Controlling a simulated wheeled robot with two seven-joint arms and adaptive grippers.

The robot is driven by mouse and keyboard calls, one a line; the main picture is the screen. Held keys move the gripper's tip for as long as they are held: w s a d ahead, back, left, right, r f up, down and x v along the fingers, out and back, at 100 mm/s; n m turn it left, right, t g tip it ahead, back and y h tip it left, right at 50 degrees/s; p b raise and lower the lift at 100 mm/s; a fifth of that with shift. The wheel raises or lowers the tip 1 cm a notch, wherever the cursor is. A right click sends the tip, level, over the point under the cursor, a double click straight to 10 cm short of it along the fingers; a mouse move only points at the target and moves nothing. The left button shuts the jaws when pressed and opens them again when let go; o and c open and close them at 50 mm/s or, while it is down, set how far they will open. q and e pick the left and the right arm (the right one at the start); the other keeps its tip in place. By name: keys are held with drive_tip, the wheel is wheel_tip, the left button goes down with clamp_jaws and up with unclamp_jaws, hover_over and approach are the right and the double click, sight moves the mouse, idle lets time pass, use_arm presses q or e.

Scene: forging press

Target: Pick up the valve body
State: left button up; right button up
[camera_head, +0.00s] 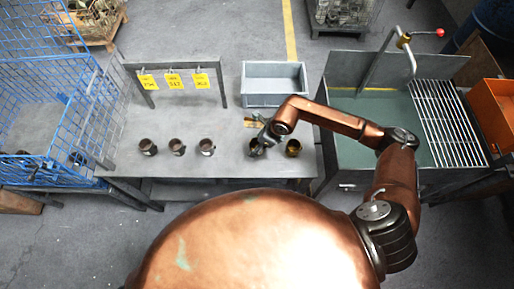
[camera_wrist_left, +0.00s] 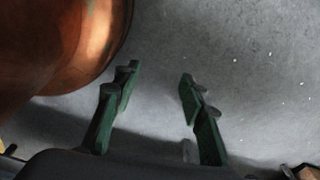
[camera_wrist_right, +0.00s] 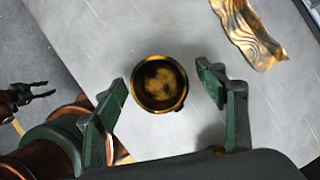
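Several small cup-shaped metal parts stand on the grey table; I cannot tell from looks alone which is the valve body. Three dark ones (camera_head: 177,147) are in a row at the left. A brass-coloured one (camera_head: 293,148) is at the right, and another (camera_head: 254,149) is partly hidden under my right gripper (camera_head: 266,139). In the right wrist view, a round part with a brass rim and dark hollow (camera_wrist_right: 160,82) lies between the open fingers of my right gripper (camera_wrist_right: 162,90), with gaps at both sides. My left gripper (camera_wrist_left: 159,77) is open and empty above grey floor.
A wavy brass piece (camera_wrist_right: 246,34) lies near the part. A grey bin (camera_head: 274,100) stands behind. Yellow tags (camera_head: 173,81) hang on a rack at the table's back. A green basin with a grate (camera_head: 446,125) is right; a blue wire cage (camera_head: 45,115) is left.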

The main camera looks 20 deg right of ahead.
drive_tip(key=c, duration=1.1)
use_arm(q)
drive_tip(key=shift+s, duration=0.75)
use_arm(e)
drive_tip(key=shift+a, duration=0.1)
drive_tip(key=c, duration=0.4)
drive_tip(key=shift+r, duration=0.1)
drive_tip(key=shift+c, duration=0.2)
